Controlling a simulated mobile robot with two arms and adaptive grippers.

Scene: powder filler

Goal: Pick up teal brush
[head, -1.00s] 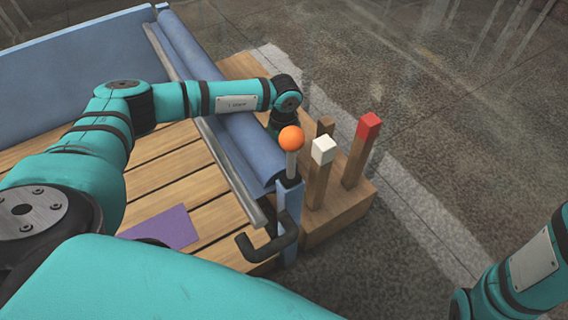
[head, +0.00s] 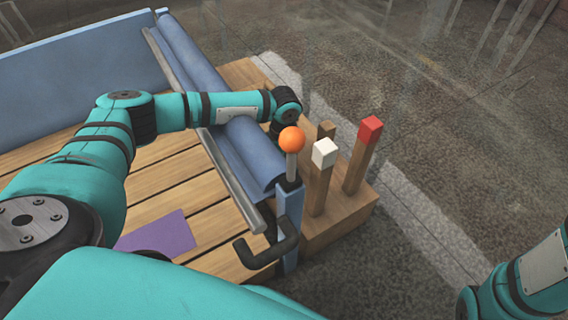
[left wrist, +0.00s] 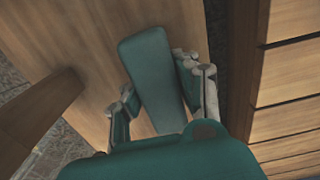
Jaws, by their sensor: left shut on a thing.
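The teal brush (left wrist: 152,70) shows in the left wrist view as a long, flat teal piece over a wooden surface. My left gripper (left wrist: 160,98) has one finger on each side of it and is shut on it. The brush's lower end is hidden by the gripper body. In the head view my left arm reaches over the blue roll, and its gripper and the brush are hidden behind the wrist and the roll. Part of my right arm shows at the lower right; its gripper is out of frame.
A wooden block (head: 340,220) holds upright sticks, one white-topped (head: 324,153) and one red-topped (head: 370,130). An orange-knobbed lever (head: 291,140) and a dark crank handle (head: 268,250) stand close by. A blue roll (head: 245,150) borders the slatted deck. A purple sheet (head: 160,235) lies on the slats.

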